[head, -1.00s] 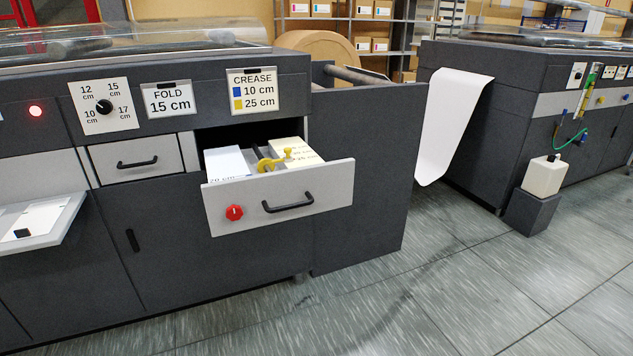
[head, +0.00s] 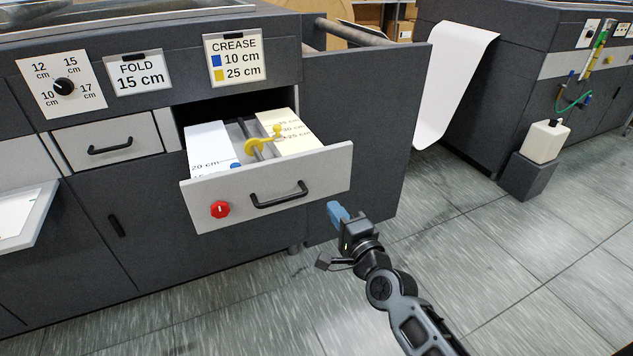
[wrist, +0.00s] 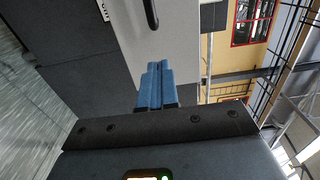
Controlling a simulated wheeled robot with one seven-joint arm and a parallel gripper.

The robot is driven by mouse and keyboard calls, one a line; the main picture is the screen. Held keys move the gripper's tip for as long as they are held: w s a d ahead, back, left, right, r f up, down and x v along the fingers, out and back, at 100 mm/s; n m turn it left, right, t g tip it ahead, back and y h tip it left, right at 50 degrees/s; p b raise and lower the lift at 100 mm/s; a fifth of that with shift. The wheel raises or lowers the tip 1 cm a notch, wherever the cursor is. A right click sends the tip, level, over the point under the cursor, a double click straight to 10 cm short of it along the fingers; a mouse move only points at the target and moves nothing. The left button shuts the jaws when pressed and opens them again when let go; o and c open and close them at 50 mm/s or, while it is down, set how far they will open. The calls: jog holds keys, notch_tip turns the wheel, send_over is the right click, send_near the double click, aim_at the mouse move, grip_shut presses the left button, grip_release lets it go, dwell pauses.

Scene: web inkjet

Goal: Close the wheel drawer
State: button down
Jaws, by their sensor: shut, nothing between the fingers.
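The wheel drawer (head: 322,168) is pulled out from the dark machine under the CREASE sign. Its light grey front has a black bar handle (head: 279,195) and a red knob (head: 220,209). Inside are a yellow wheel (head: 263,145) on a rod and white and cream blocks. My gripper (head: 336,211) has blue fingers and is in front of the drawer, just right of and below its front's lower right corner, apart from the handle. In the wrist view the blue fingers (wrist: 156,86) are together and empty, with the grey drawer front (wrist: 165,40) and handle (wrist: 151,12) beyond them.
A smaller closed drawer (head: 107,146) is to the left, above a dark cabinet door. A white bottle (head: 544,141) sits on a dark block further right. The tiled floor (head: 460,260) is clear.

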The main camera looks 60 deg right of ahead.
aim_at(312, 179)
jog(key=x, duration=1)
jog(key=shift+w+d, duration=0.15)
jog(key=shift+w, duration=0.05)
